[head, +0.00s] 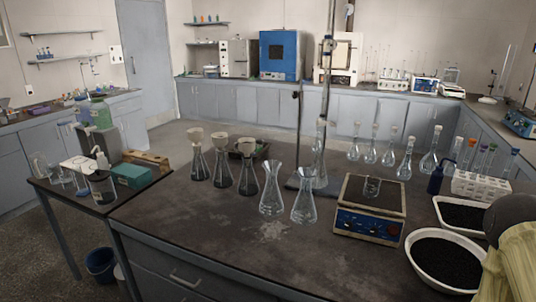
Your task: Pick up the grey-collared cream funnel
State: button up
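Three dark-filled conical flasks stand in a slanting row on the dark bench, each with a cream funnel in its mouth. The left funnel (195,134), the middle funnel (220,142) and the right funnel (246,147) are small in the head view. I cannot tell for sure which one has a grey collar. Under them are the left flask (199,166), the middle flask (222,177) and the right flask (248,179). Part of my arm shows at the lower right edge, far from the funnels. My gripper is not in view.
Two clear conical flasks (271,190) stand just right of the funnels, before a tall retort stand (299,140). A hotplate (368,224), white bowls of dark grains (418,275) and several volumetric flasks stand farther right. The bench's front left (180,218) is clear.

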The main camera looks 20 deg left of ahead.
aim_at(219, 140)
jog(key=u, duration=2.85)
jog(key=i, duration=4.25)
jog(key=z, duration=1.5)
